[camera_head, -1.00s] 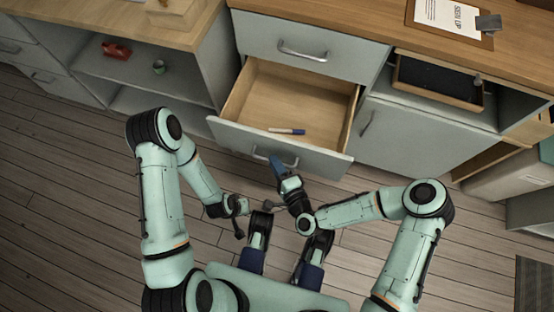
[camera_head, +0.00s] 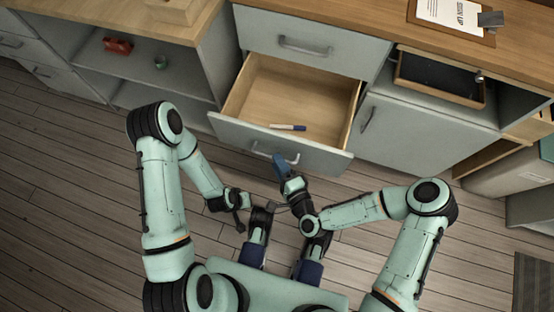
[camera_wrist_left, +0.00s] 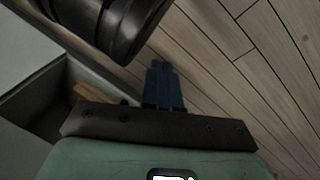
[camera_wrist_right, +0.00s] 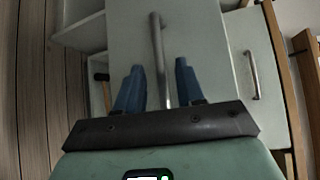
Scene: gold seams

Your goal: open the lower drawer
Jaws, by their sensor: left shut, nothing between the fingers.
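The lower drawer (camera_head: 330,154) is pulled out of the grey cabinet, with its wooden inside showing. A blue-and-white marker (camera_head: 288,127) lies in it. My right gripper (camera_head: 280,164) is at the drawer's front, over its bar handle (camera_head: 257,149). In the right wrist view, the handle (camera_wrist_right: 157,45) runs down between the two blue fingers (camera_wrist_right: 156,88), which are apart. I cannot tell whether they touch it. My left gripper (camera_head: 239,224) is low, left of the right hand and away from the drawer. Its blue fingers (camera_wrist_left: 163,85) are together and empty in the left wrist view.
The shut upper drawer (camera_head: 310,48) is above. Right of it are a cupboard door (camera_head: 415,138) and a niche holding a dark-bottomed tray (camera_head: 440,80). A red object (camera_head: 117,45) and a green cup (camera_head: 160,62) stand on the left shelf. The floor at left is clear.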

